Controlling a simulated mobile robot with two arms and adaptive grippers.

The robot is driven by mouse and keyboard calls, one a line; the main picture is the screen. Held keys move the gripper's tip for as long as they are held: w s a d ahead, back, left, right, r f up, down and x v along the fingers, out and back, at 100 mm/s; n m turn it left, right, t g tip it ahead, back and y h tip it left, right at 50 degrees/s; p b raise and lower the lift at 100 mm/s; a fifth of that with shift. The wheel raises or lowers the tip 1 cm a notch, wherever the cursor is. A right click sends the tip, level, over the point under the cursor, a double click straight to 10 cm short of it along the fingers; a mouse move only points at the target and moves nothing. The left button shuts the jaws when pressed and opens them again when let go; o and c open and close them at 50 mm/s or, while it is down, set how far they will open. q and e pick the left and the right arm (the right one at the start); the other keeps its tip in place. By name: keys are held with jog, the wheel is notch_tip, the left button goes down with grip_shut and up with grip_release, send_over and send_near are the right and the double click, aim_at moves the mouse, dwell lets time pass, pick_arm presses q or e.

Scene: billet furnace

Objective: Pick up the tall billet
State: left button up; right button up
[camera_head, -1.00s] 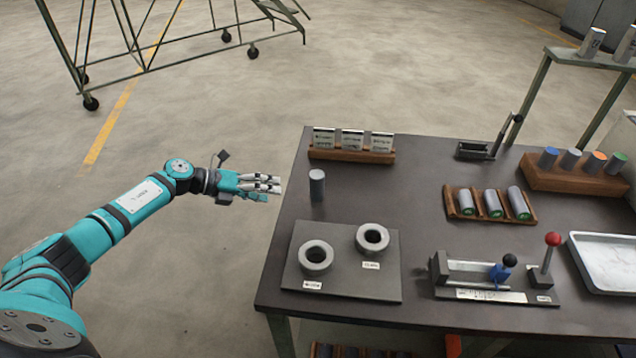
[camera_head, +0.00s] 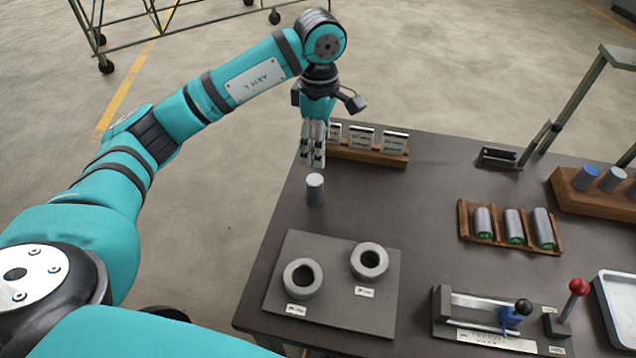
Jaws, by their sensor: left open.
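The tall billet (camera_head: 315,190) is a plain grey cylinder standing upright on the dark table, near its left edge and behind the plate with two rings. My left gripper (camera_head: 312,163) points down just above and behind the billet in the picture, its fingers ending close to the billet's top. It is open and holds nothing. Whether the fingertips touch the billet cannot be told from this view. My right gripper is not in view.
A wooden card holder (camera_head: 370,153) stands right beside the gripper. A plate (camera_head: 330,315) with two grey rings lies in front. A wooden rack (camera_head: 470,238) with several billets, a clamp fixture (camera_head: 480,330) and a white tray (camera_head: 606,290) are to the right.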

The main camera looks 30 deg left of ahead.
pick_arm(q)
jog(key=p, duration=0.2)
send_over(318, 179)
notch_tip(318, 179, down, 6)
notch_tip(318, 179, down, 4)
jog(key=shift+r, duration=0.15)
jog(key=shift+f, duration=0.2)
jog(key=shift+f+p, duration=0.2)
jog(key=shift+p, duration=0.15)
jog(key=f, duration=0.1)
jog(key=f+p, duration=0.1)
jog(key=f, duration=0.1)
jog(key=f+p, duration=0.1)
jog(key=shift+s+a+f, duration=0.2)
jog(key=shift+a, duration=0.1)
jog(key=shift+f, duration=0.25)
grip_shut()
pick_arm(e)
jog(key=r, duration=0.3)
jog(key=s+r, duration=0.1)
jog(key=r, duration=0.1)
pick_arm(q)
jog(key=shift+w+r, duration=0.1)
jog(key=shift+r, duration=0.05)
